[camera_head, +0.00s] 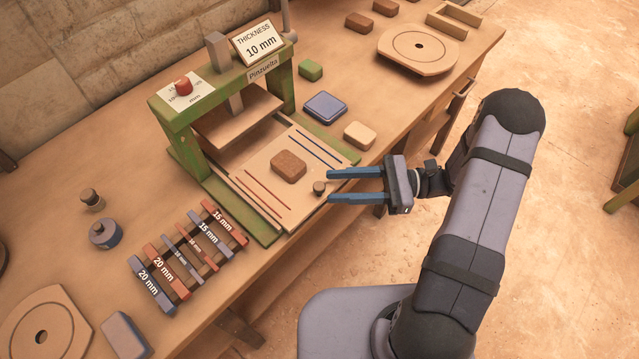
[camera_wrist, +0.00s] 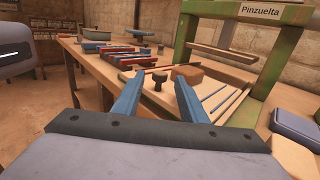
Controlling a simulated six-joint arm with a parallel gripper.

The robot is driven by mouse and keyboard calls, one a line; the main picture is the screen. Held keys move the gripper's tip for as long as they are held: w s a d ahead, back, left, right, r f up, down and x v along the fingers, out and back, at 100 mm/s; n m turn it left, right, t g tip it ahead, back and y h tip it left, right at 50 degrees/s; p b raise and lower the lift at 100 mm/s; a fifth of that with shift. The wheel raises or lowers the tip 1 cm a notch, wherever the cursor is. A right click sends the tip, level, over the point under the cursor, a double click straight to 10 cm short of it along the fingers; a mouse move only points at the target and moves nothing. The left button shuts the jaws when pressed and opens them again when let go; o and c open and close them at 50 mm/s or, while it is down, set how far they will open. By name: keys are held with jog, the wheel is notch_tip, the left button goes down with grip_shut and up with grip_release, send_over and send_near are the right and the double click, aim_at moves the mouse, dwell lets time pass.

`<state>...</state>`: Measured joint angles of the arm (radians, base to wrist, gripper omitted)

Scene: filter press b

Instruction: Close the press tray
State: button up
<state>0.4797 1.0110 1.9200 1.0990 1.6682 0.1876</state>
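The press tray (camera_head: 302,211) is a pale wooden board pulled out toward the front of the green press frame (camera_head: 183,148). A brown block (camera_head: 288,166) lies on the tray. A small dark round knob (camera_head: 319,187) stands near the tray's front edge. My gripper (camera_head: 329,186) is open, its two blue fingers pointing left at the knob, with nothing held. In the wrist view the knob (camera_wrist: 158,85) shows ahead, between and beyond the fingertips (camera_wrist: 156,80); I cannot tell whether they touch it. The press plate (camera_head: 240,112) hangs above the back of the tray.
Red and blue labelled spacer bars (camera_head: 190,258) lie on a rack left of the press. A blue block (camera_head: 325,107), a tan block (camera_head: 359,135) and a green block (camera_head: 310,70) lie right of it. A round board (camera_head: 418,48) lies farther right.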

aim_at(319, 186)
jog(key=shift+a+p, duration=0.6)
jog(key=shift+a, duration=1.95)
